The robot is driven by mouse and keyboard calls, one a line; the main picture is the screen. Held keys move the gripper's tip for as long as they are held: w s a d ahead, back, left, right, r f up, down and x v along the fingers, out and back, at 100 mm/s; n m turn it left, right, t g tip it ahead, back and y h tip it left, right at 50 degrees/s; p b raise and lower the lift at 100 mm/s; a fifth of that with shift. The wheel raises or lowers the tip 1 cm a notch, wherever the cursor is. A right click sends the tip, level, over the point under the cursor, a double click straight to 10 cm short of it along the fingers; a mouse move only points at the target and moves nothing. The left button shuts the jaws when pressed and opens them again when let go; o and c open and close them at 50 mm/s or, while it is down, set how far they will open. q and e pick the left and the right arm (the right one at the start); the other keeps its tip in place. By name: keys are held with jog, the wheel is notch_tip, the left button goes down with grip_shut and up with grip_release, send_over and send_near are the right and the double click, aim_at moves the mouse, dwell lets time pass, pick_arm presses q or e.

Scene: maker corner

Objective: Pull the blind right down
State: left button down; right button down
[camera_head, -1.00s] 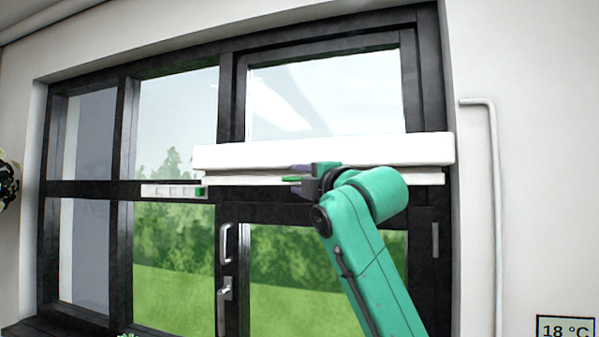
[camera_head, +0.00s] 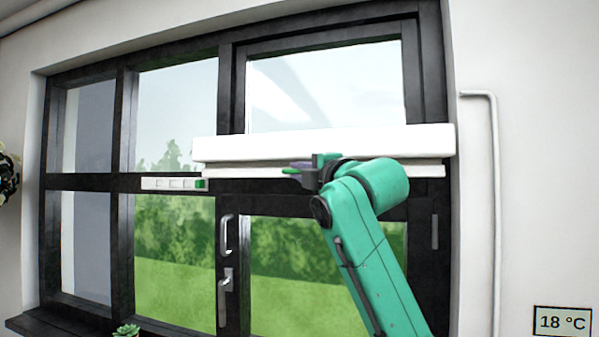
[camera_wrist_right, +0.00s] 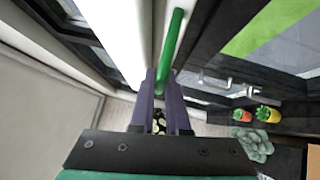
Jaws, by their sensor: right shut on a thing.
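The blind's white housing (camera_head: 420,141) spans the window's right-hand part. The blind's white bottom rail (camera_head: 420,172) sits just beneath it, so the blind is rolled up. A green handle (camera_wrist_right: 173,38) sticks out from the rail; its tip also shows in the head view (camera_head: 288,171). My right gripper (camera_head: 302,171) is at the rail with its purple fingers on either side of the handle. In the wrist view the right gripper (camera_wrist_right: 163,84) is shut on the handle's near end. My left gripper is out of view.
The dark window frame (camera_head: 228,110) surrounds the panes, with metal window handles (camera_head: 225,283) below the blind. A white strip with a green end (camera_head: 170,184) lies on the crossbar. Potted plants (camera_wrist_right: 268,114) stand on the sill. A pipe (camera_head: 496,200) runs down the right wall.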

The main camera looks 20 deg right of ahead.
jog(key=shift+f, duration=0.1)
dwell(0.7)
notch_tip(320, 180, down, 58)
jog(key=b, duration=3.6)
jog(key=shift+b, duration=0.3)
jog(key=shift+a+f, duration=0.1)
jog(key=shift+a, duration=0.05)
jog(key=c, duration=0.9)
grip_release()
jog(key=shift+s, duration=0.1)
